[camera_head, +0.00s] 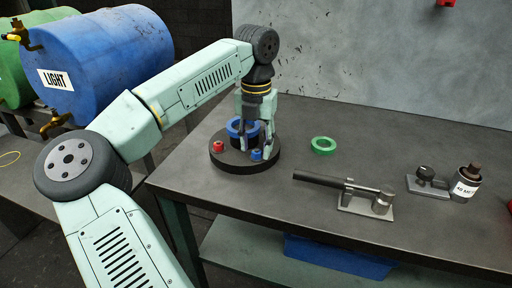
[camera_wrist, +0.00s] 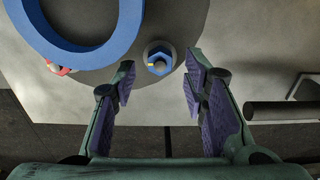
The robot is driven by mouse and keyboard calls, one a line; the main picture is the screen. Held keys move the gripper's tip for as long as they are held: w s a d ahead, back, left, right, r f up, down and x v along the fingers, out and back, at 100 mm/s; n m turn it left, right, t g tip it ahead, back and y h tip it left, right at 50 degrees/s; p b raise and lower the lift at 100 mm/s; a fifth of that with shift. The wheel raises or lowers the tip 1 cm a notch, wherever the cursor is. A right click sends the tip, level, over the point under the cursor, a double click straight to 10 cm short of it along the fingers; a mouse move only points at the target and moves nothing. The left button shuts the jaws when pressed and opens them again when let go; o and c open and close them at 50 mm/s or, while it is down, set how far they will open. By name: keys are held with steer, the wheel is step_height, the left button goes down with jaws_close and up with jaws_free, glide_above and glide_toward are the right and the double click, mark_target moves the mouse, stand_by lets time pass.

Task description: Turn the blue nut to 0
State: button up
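The blue nut (camera_head: 257,155) sits near the front right rim of a dark round base (camera_head: 232,164). In the wrist view the blue nut (camera_wrist: 161,54) shows as a hexagon around a grey stud, with a small yellow mark at its lower left. No 0 or other number is legible. My gripper (camera_head: 255,147) points down over the base. In the wrist view my gripper (camera_wrist: 159,70) is open and empty, its fingertips to either side of the nut and apart from it. How high the tips are above it I cannot tell.
A blue ring (camera_head: 236,128) sits on the base's black centre, close to my gripper. A red nut (camera_head: 218,147) is at the base's left. A green ring (camera_head: 323,145) lies on the table (camera_head: 300,230), with a clamp-like tool (camera_head: 367,200) and a bottle (camera_head: 466,183) to the right.

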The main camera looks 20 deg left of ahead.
mark_target(256, 152)
step_height(256, 152, up, 10)
steer(key=shift+r, duration=0.25)
